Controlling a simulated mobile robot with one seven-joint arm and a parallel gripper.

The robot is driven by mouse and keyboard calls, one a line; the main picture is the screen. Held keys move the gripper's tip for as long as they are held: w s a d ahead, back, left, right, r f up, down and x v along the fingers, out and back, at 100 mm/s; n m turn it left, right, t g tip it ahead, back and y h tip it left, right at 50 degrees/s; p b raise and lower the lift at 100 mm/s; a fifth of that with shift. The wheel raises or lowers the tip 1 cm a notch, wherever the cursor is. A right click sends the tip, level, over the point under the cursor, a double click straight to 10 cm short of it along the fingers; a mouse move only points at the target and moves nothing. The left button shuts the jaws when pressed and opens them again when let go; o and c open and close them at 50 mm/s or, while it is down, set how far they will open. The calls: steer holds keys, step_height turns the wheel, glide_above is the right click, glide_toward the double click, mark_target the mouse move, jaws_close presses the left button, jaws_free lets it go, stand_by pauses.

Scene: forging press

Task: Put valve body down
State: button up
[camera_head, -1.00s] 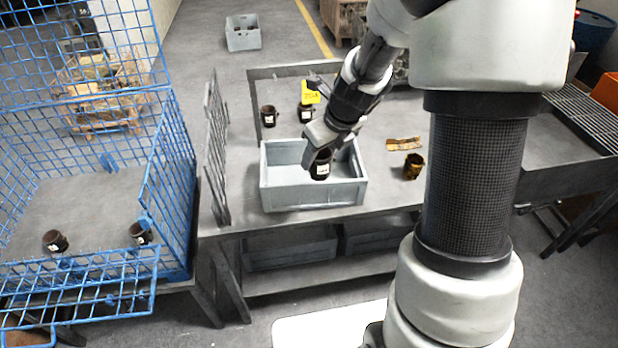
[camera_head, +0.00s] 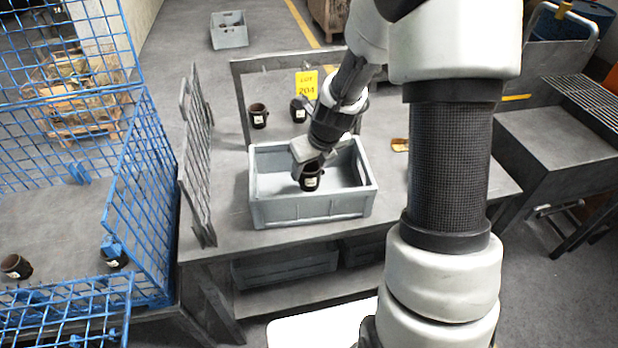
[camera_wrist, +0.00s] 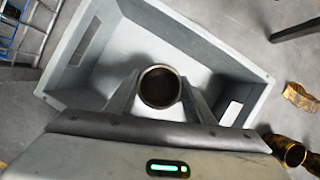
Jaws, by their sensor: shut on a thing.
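My gripper (camera_head: 313,166) is shut on a dark valve body (camera_head: 311,181) with a white label. The valve body is upright, inside the walls of a grey crate (camera_head: 312,212) on the table. In the wrist view the valve body (camera_wrist: 160,87) shows its round open top between my two fingers (camera_wrist: 160,98), with the pale floor of the crate around it. I cannot tell whether its bottom touches the crate floor. Two similar dark valve bodies stand behind the crate, one at the left (camera_head: 258,116) and one beside the yellow sign (camera_head: 298,110).
A yellow "LOT 204" sign (camera_head: 306,84) stands behind the crate. A grey mesh panel (camera_head: 197,160) stands left of it. A blue wire cage (camera_head: 140,190) at the left holds two dark parts. A brass-coloured part (camera_wrist: 288,150) lies right of the crate.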

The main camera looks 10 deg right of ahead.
steer(key=shift+f, duration=1.5)
steer(key=shift+w+f+b, duration=0.1)
steer(key=shift+b, duration=0.2)
steer(key=o, duration=1.4)
steer(key=shift+c, duration=0.2)
